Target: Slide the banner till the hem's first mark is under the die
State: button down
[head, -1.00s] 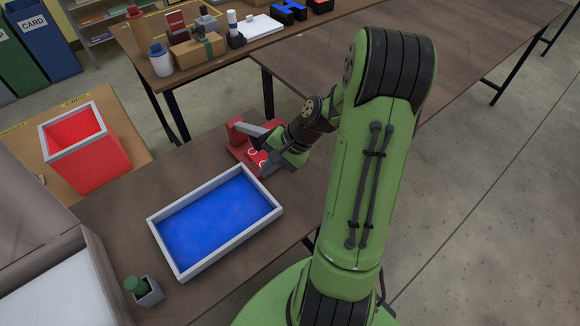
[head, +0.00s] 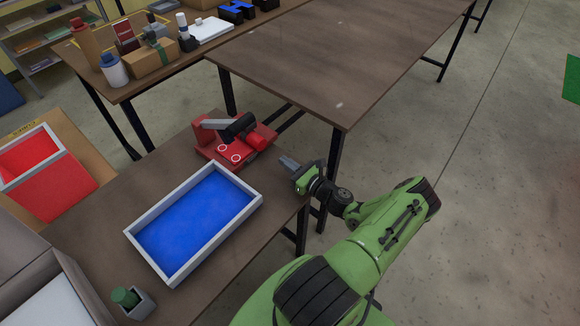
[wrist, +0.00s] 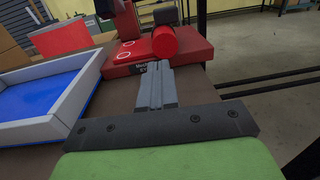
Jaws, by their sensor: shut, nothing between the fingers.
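A red press (head: 218,152) with a grey arm, a black head and a red cylinder (head: 257,140) stands at the back of the near table. White rings mark its base. In the wrist view the press (wrist: 195,55) is straight ahead of the fingertips, with partly readable lettering on its front. My gripper (head: 288,162) is right of the press, near the table's right edge, apart from it in the head view. Its fingers (wrist: 155,78) are together and empty. I cannot make out a banner, hem mark or die for certain.
A grey-walled tray with a blue inside (head: 151,252) lies in front of the press. A small holder with a green-topped item (head: 127,298) is at the front left. A red bin (head: 55,185) stands left. A bare table (head: 330,55) is behind.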

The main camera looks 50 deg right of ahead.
aim_at(260, 144)
jog(key=w+b, duration=0.1)
jog(key=w, duration=0.8)
jog(key=shift+d, duration=0.1)
jog(key=shift+w+b, duration=0.65)
jog(key=shift+w, duration=0.75)
